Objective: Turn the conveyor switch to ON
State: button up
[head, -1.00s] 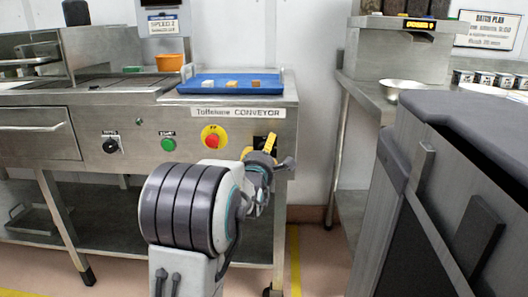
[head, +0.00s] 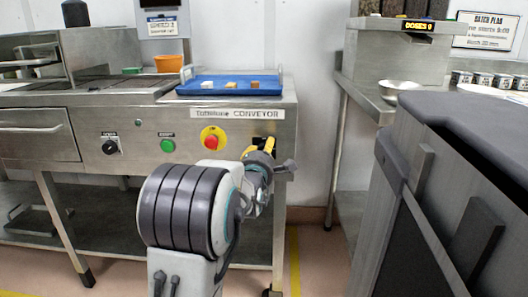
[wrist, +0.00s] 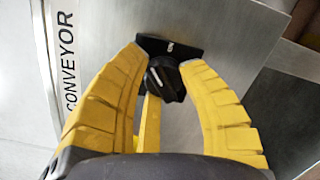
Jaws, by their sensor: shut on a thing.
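The conveyor switch is a black rotary knob (wrist: 166,82) on a black plate (wrist: 205,48), on the steel front panel beside the word CONVEYOR. In the wrist view my gripper (wrist: 164,62) has its yellow fingers on either side of the knob, shut on it. The plate carries a small white mark that I cannot read, and I cannot tell the knob's setting. In the head view my gripper (head: 268,148) is at the right end of the panel and hides most of the switch.
A red button on yellow (head: 212,138), a green button (head: 167,146) and another black knob (head: 110,147) sit left on the same panel. A blue tray (head: 230,86) with small blocks stands above. A large grey unit (head: 440,160) stands close on the right.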

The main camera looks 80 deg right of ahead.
jog(key=shift+w+f+m+y, duration=0.1)
jog(key=shift+f+m+y, duration=0.15)
jog(key=shift+m, duration=0.95)
jog(key=shift+w+f+m+y, duration=0.1)
jog(key=shift+f+m+y, duration=0.1)
jog(key=shift+m, duration=1)
jog(key=o, duration=0.7)
jog(key=shift+o, duration=0.8)
jog(key=shift+w, duration=0.25)
jog(key=shift+o, duration=1.3)
jog(key=shift+s+r, duration=0.1)
jog(key=shift+r, duration=0.1)
jog(key=shift+s, duration=0.1)
